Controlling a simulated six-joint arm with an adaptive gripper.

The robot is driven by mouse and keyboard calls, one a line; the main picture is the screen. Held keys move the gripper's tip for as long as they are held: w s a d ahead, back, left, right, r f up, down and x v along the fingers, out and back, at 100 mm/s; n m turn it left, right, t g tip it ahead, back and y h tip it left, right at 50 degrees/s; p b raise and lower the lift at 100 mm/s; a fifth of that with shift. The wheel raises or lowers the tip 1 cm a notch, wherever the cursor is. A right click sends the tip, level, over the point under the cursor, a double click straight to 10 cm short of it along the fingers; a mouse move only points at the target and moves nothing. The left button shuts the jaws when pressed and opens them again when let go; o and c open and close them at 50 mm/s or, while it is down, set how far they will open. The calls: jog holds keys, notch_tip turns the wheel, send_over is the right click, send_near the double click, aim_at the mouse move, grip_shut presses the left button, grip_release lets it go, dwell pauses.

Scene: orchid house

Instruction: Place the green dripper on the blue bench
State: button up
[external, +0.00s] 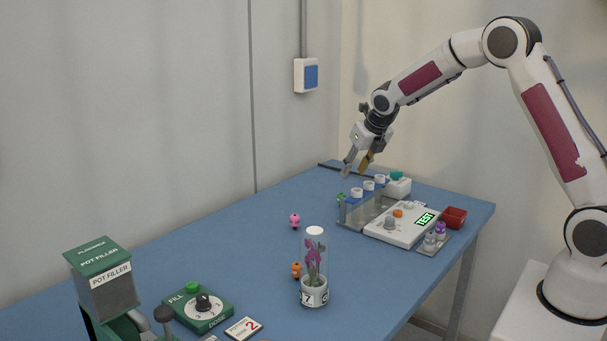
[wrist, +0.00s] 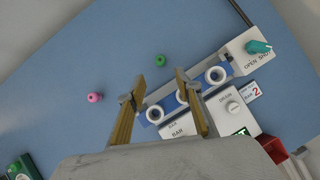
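The green dripper (external: 341,197) is a small rounded piece at the far side of the blue bench (external: 240,243), by the left end of the blue rack; the rack end partly covers it. In the wrist view the green dripper (wrist: 159,60) stands on bare bench, apart from the rack and just beyond my fingertips. My gripper (external: 355,171) is above the bench over the rack area, pointing down. In the wrist view its two fingers (wrist: 159,87) are spread with nothing between them.
The blue rack with white rings (wrist: 185,92) and white control box (external: 402,223) are close under my gripper. A pink dripper (external: 294,220), an orange one (external: 296,270) and a glass tube with an orchid (external: 314,265) stand nearer. The bench's left middle is clear.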

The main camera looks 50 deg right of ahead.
jog(key=shift+s+a+r, duration=0.1)
jog(key=shift+s+r, duration=0.05)
jog(key=shift+r, duration=0.15)
dwell(0.4)
jog(key=s+a+r+m, duration=0.4)
jog(key=s+r+m, duration=0.35)
jog(key=s, duration=0.25)
jog(key=s+a+r+m, duration=0.3)
jog(key=s+r+m, duration=0.45)
jog(key=s, duration=0.25)
jog(key=s+a+f+m+y, duration=0.1)
jog(key=s+a+m, duration=0.2)
jog(key=s+m, duration=0.5)
jog(key=s+a+m+y, duration=0.1)
jog(key=s+a+m, duration=0.2)
jog(key=s+m, duration=0.5)
jog(key=s, duration=0.6)
jog(key=shift+s+a+f+m, duration=0.2)
jog(key=shift+f+m, duration=0.1)
jog(key=shift+f, duration=0.1)
